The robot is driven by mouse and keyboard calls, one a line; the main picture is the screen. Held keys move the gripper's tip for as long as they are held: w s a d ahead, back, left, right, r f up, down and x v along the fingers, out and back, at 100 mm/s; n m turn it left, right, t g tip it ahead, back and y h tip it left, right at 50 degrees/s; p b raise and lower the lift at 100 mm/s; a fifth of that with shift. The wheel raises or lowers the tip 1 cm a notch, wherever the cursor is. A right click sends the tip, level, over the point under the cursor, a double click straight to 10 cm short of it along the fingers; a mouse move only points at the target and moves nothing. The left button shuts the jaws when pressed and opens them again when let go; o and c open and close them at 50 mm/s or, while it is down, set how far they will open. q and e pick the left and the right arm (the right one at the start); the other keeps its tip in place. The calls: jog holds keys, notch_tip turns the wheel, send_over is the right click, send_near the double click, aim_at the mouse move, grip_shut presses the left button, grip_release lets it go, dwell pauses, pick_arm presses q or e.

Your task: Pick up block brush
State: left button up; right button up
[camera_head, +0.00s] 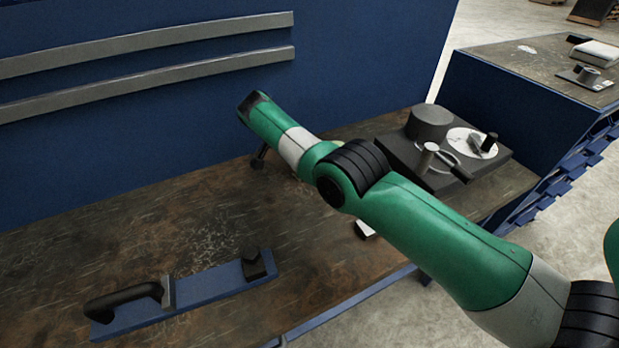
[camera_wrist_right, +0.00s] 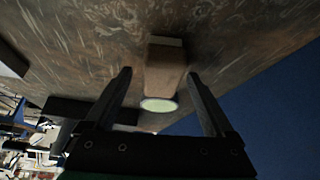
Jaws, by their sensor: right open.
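In the right wrist view, a brown block-shaped thing (camera_wrist_right: 165,72), which looks like the block brush, is on the worn tabletop. A pale oval face shows at its near end. My right gripper (camera_wrist_right: 160,73) is open, with one finger on each side of the block and gaps to it. I cannot tell from this view how deep the fingers reach around it. In the head view my green right arm crosses the bench, and I cannot make out the brush there. My left gripper is in neither view.
A blue board with a black handle (camera_head: 125,299) lies at the front left of the bench (camera_head: 120,235). A dark device with a drum and a white dial (camera_head: 470,143) stands right of my arm. A blue wall panel (camera_head: 160,110) rises behind the bench.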

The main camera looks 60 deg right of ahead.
jog(key=shift+s+f, duration=0.1)
jog(key=shift+f, duration=0.05)
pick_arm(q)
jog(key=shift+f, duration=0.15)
pick_arm(e)
grip_shut()
jog(key=shift+r, duration=0.2)
notch_tip(320, 180, up, 4)
jog(key=p, duration=0.4)
jog(key=shift+a+p, duration=0.1)
jog(key=shift+p, duration=0.35)
pick_arm(q)
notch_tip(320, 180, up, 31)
jog(key=p, duration=2.6)
pick_arm(e)
jog(key=s+a+r, duration=0.7)
jog(key=a+r, duration=0.1)
jog(key=a, duration=0.3)
jog(key=shift+s+a+r, duration=0.15)
jog(key=shift+a+r, duration=0.15)
jog(key=shift+r, duration=0.1)
